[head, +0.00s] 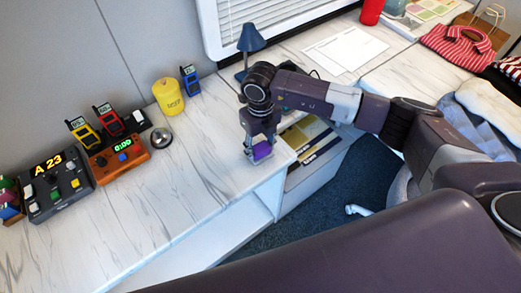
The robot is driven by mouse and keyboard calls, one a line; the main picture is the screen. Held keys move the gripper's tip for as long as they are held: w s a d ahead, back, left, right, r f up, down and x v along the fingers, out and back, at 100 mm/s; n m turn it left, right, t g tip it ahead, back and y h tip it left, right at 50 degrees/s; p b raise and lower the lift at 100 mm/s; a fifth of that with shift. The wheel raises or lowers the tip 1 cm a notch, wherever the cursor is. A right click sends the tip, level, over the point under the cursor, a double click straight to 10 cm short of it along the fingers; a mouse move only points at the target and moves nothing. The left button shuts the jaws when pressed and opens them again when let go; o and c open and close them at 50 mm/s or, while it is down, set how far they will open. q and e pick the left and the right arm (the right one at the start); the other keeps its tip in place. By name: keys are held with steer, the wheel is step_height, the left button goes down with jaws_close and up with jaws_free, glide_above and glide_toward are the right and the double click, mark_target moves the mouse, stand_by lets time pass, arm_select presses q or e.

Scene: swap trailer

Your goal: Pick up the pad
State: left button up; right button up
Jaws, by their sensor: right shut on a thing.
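A small purple pad (262,150) is at the front corner of the white marble-patterned desk. My right gripper (261,154) points down at this corner and is shut on the pad, with a finger on each side of it. The fingers hide part of the pad. I cannot tell whether the pad touches the desk top. My left gripper is not in view.
A blue desk lamp (251,38) stands behind my right gripper. A yellow canister (168,96), a silver bell (161,137), an orange timer (118,157) and a dark display box (57,188) stand along the wall. The desk's front middle is clear.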

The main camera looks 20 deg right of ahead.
mark_target(261, 147)
steer(key=shift+r, duration=0.15)
step_height(261, 147, up, 20)
steer(key=b, duration=0.3)
steer(key=o, duration=0.4)
steer(key=c, duration=0.3)
steer(key=shift+f, duration=0.25)
